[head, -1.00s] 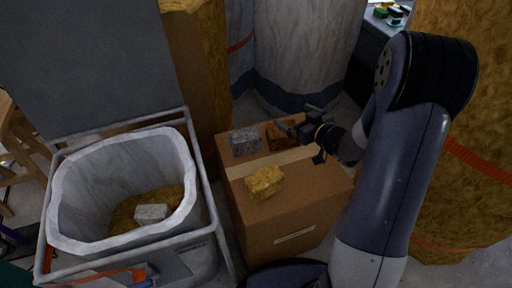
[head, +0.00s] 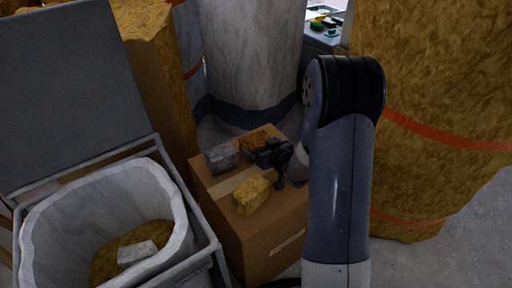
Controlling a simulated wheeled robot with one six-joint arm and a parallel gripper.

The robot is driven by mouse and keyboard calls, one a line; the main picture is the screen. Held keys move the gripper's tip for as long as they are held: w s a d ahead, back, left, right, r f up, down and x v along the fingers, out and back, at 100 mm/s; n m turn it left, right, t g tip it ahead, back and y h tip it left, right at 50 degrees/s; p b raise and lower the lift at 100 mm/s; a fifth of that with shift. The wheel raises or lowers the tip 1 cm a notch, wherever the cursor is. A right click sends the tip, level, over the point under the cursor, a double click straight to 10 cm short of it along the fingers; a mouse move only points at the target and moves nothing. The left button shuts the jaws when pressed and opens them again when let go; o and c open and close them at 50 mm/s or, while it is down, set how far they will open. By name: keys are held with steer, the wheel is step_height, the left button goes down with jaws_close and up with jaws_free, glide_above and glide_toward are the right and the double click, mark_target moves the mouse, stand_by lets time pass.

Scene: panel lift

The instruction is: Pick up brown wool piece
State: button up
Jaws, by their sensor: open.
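The brown wool piece (head: 254,143) lies on top of the cardboard box (head: 262,230), at its far side. My gripper (head: 262,153) is open and low over the box top, right at the near right side of the brown piece, and hides part of it. I cannot tell whether the fingers touch it or stand around it. A grey wool piece (head: 222,158) lies to the left of the brown one. A yellow wool piece (head: 251,196) lies nearer, on the box's tape strip side.
A bin with a white liner (head: 52,208) stands at the left, its grey lid (head: 65,90) raised. A light grey piece (head: 137,253) lies inside on yellow wool. Large wrapped rolls (head: 250,60) stand behind the box, and a big yellow wool bale (head: 435,110) is at the right.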

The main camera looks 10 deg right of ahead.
mark_target(259, 143)
steer(key=x, duration=0.5)
steer(key=shift+r+b, duration=0.2)
steer(key=shift+b, duration=0.2)
steer(key=shift+c, duration=0.3)
